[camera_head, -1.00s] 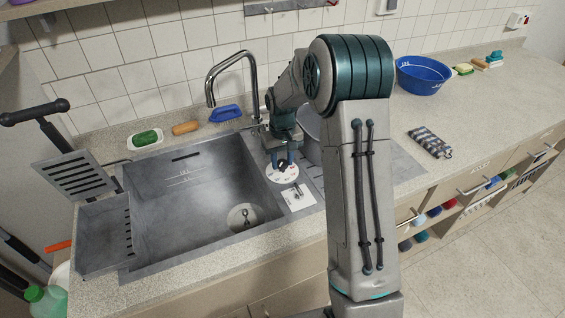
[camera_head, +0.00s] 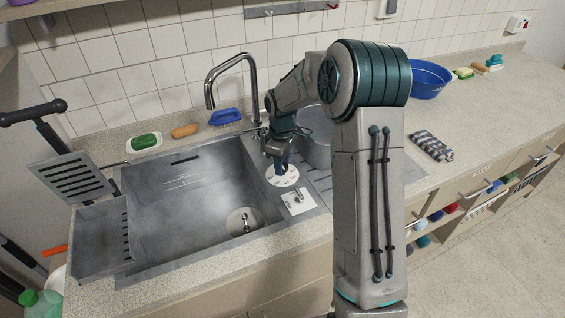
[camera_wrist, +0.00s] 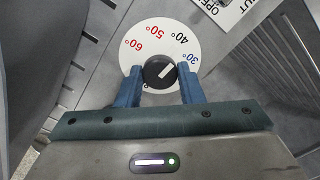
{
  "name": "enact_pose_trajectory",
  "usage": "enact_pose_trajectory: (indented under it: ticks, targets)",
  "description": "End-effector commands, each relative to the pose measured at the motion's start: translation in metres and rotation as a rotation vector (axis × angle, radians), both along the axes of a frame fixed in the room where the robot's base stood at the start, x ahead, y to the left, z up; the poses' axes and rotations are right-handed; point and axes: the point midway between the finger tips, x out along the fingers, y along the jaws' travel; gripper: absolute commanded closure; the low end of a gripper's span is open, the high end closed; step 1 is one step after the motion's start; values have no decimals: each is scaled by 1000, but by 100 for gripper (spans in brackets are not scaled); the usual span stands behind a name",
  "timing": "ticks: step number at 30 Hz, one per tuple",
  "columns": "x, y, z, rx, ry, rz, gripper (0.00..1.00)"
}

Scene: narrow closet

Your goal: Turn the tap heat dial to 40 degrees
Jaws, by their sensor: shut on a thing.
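The tap heat dial is a black round knob (camera_wrist: 158,68) with a white pointer line, set on a white disc (camera_wrist: 142,36) marked 30, 40, 50 and 60 degrees. In the wrist view the pointer faces up-right, between the 30 and 40 marks. My gripper (camera_wrist: 160,82) has one blue finger on each side of the knob and is shut on it. In the head view my gripper (camera_head: 281,162) comes down over the disc (camera_head: 285,179) at the sink's right rim. It hides the knob there.
The sink basin (camera_head: 190,215) lies left of the dial, with the curved tap (camera_head: 250,75) behind. A plate marked open and shut (camera_head: 298,201) sits in front of the disc. A metal pot (camera_head: 316,135) stands close to the right of my gripper. A blue brush (camera_head: 226,116) lies behind the basin.

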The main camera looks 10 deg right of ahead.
Motion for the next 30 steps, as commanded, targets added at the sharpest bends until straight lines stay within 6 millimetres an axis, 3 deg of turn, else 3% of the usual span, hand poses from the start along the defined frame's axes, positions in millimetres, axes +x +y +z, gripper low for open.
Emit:
enact_pose_trajectory:
  ticks: [20, 21, 22, 30]
  targets:
    - [1, 0, 2, 1, -6, 56, 89]
    - [1, 0, 2, 1, -6, 56, 55]
    - [1, 0, 2, 0, -5, 56, 47]
    - [1, 0, 1, 0, -3, 55, 44]
